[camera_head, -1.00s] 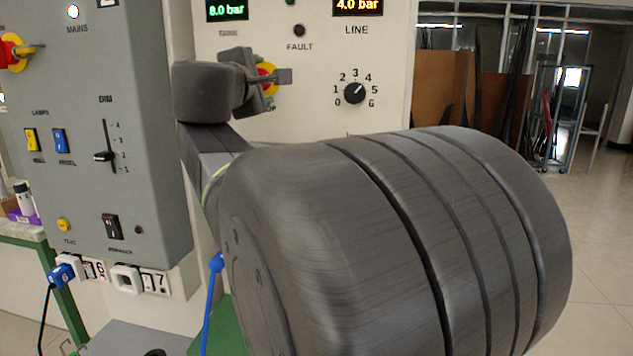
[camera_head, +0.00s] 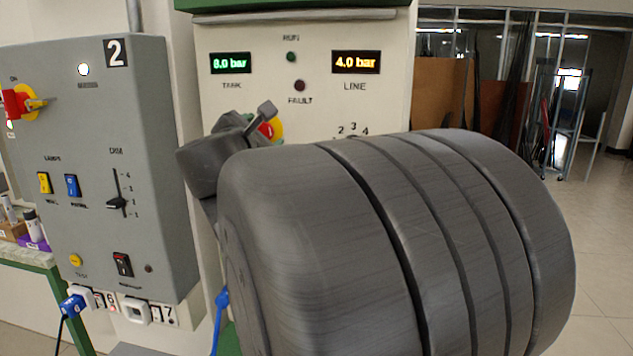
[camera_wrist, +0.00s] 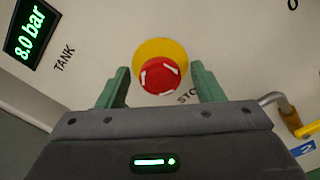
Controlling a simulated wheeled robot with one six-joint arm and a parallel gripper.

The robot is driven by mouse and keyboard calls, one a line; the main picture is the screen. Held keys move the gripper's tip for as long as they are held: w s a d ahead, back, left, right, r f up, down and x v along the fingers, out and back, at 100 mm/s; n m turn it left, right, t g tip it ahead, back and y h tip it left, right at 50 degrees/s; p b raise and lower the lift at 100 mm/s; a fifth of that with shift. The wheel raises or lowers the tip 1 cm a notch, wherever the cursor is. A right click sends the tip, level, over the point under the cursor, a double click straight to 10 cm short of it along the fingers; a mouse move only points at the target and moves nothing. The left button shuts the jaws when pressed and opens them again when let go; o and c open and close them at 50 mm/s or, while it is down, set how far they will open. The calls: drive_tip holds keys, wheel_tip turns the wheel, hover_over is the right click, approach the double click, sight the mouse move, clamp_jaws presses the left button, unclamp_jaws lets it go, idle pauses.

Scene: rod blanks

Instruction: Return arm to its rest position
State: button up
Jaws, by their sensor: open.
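My gripper (camera_head: 262,112) is in front of the white panel (camera_head: 310,28), partly hidden behind my own large arm link in the head view. In the wrist view my gripper (camera_wrist: 160,72) has its two green fingers wide apart and nothing held between them. A red mushroom button (camera_wrist: 162,76) on a yellow disc shows between the fingers in that view. I cannot tell the distance to it. The button (camera_head: 273,128) also shows partly behind my gripper in the head view.
A tank display (camera_head: 230,63) and a line display (camera_head: 356,62) are above my arm. A numbered dial (camera_head: 353,130) is mostly hidden by my arm. A grey box (camera_head: 95,130) with switches and a slider stands at left. Open floor (camera_head: 600,240) lies at right.

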drive_tip(key=shift+s+a, duration=0.2)
drive_tip(key=shift+s, duration=0.8)
drive_tip(key=shift+d, duration=0.1)
